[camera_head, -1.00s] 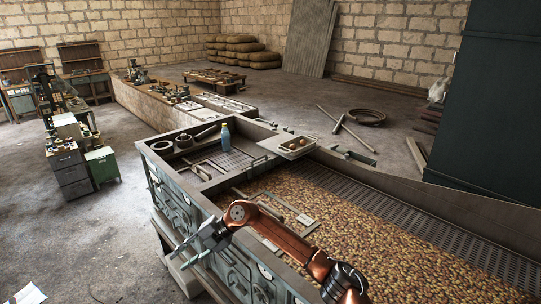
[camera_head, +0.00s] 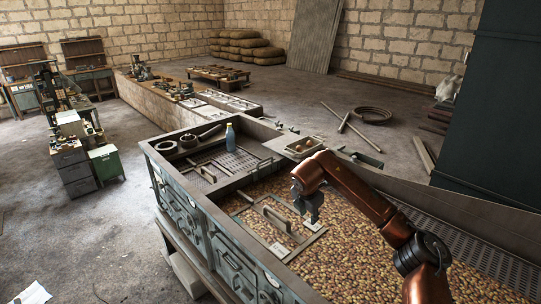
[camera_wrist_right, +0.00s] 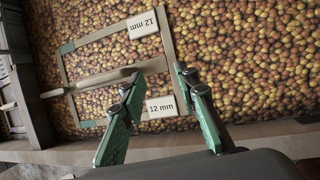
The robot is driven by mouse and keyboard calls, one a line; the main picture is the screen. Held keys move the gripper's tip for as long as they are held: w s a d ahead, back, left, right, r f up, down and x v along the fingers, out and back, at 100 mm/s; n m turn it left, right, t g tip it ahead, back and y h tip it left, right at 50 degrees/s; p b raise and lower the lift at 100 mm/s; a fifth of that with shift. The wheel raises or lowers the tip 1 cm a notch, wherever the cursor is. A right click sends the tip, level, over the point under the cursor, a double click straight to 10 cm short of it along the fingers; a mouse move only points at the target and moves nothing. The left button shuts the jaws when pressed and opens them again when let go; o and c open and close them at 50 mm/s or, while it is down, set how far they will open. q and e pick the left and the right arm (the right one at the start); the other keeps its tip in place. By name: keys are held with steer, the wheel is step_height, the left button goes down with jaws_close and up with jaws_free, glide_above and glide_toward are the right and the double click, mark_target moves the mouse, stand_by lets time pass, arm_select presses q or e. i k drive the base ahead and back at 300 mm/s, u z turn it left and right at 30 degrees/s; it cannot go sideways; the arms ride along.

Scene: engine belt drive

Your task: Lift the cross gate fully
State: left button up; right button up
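A rectangular frame with a raised bar handle (camera_head: 277,219) lies over the brown round pieces in the long trough. I cannot tell for sure whether this is the cross gate. In the right wrist view the frame (camera_wrist_right: 112,36) carries two white "12 mm" labels, and its pale bar (camera_wrist_right: 92,81) reaches toward my left-hand fingertip. My right gripper (camera_head: 310,212) points down over the frame's right side, apart from the handle in the head view. In the right wrist view its green fingers (camera_wrist_right: 158,73) are spread with nothing held between them. My left gripper is out of view.
A cross board (camera_head: 232,184) divides the trough from a compartment with a blue bottle (camera_head: 230,136) and rings. A small tray (camera_head: 303,146) sits on the trough's rim. The trough's near wall (camera_head: 228,236) is a raised edge.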

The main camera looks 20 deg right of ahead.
mark_target(261, 172)
steer(key=u, duration=0.05)
steer(key=i, duration=1.8)
